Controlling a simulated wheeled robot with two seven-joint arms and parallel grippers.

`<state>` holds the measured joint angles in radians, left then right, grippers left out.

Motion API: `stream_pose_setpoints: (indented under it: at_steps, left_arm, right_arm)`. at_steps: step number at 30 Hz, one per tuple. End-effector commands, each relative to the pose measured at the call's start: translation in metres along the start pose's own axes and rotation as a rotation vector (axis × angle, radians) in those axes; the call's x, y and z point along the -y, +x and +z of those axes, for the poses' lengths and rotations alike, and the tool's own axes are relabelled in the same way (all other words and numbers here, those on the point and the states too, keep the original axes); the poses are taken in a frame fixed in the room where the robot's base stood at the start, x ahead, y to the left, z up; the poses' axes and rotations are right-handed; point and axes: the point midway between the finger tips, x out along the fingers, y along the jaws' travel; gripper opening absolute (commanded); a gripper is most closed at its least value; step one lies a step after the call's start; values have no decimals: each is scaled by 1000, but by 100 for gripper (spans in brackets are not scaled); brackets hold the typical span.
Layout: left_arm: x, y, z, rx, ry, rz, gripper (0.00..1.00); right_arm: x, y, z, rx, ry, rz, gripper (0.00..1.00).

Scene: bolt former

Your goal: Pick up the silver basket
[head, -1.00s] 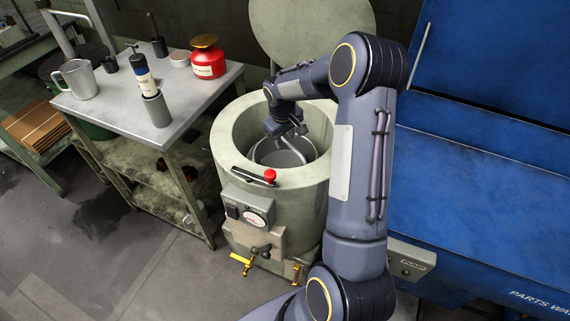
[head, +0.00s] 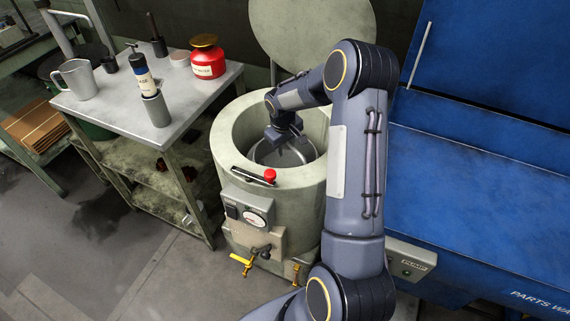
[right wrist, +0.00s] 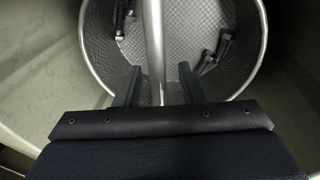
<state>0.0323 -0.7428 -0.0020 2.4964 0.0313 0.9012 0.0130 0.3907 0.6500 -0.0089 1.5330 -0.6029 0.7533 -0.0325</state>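The silver basket (head: 268,156) sits inside the round pale-green drum (head: 223,140). In the right wrist view the basket (right wrist: 103,62) shows its patterned metal wall, round rim and a bar-like handle (right wrist: 153,45) crossing it. Several dark pieces (right wrist: 213,52) lie inside. My right gripper (head: 284,143) reaches down into the drum over the basket. In the right wrist view my right gripper (right wrist: 160,82) is open, with one finger on each side of the handle and gaps between. My left gripper is not in view.
The drum's raised lid (head: 312,30) stands behind it. A red-knobbed lever (head: 269,175) is on its front rim. A metal table (head: 110,105) with a mug, a bottle in a holder and a red can stands left. A blue parts washer (head: 480,190) stands right.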

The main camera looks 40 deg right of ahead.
Motion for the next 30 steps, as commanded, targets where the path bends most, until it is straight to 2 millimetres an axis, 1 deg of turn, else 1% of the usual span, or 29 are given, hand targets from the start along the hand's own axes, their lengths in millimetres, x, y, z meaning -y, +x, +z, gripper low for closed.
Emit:
stream_pose_setpoints:
  at_steps: [9,11,15,18,30]
  left_arm:
    - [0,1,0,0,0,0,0]
    - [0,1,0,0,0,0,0]
    - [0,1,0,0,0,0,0]
    - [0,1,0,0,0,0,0]
    - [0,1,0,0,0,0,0]
  right_arm:
    - [0,1,0,0,0,0,36]
    - [0,1,0,0,0,0,30]
    - [0,1,0,0,0,0,12]
    - [0,1,0,0,0,0,0]
    - [0,0,0,-1,0,0,0]
